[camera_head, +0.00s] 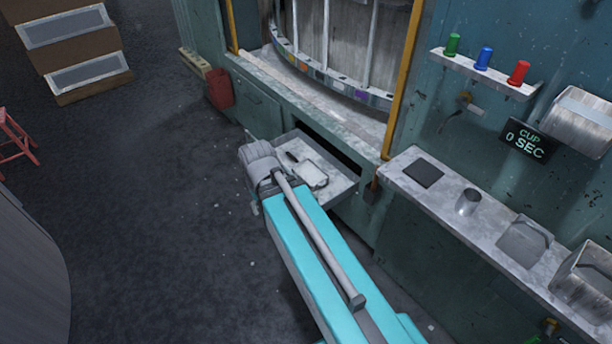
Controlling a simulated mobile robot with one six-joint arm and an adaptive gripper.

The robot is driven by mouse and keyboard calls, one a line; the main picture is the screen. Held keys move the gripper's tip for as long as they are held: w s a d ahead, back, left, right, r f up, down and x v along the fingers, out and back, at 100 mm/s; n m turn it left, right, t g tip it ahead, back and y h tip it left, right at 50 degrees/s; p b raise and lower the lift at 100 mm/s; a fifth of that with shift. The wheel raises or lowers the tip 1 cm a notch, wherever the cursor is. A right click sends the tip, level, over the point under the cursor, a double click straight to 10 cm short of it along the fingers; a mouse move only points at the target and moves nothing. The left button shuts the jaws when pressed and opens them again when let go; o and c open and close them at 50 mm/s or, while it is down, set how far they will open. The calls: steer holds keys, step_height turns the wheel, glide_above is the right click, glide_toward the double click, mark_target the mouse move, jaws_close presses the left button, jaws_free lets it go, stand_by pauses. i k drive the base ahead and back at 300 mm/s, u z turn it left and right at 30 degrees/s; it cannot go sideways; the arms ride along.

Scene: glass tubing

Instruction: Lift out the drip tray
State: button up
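A shallow grey tray or drawer (342,186) is pulled out from the low opening in the teal cabinet. I cannot tell for sure whether this is the drip tray. A pale, flat rectangular piece (314,174) and a small dark item (292,156) lie in it. The end of my arm with my gripper (258,163) is at the tray's front left edge and covers part of it. The fingers are hidden or too small to make out, so I cannot see whether they touch the tray or hold anything.
A counter (440,205) at right bears a dark square pad (423,173), a metal cup (467,202) and metal holders. The dark floor (150,200) at left is mostly clear.

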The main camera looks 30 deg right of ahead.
mark_target(315, 178)
steer(key=k, duration=1.05)
steer(key=z, duration=0.8)
steer(key=i, duration=1.7)
steer(key=u, duration=0.05)
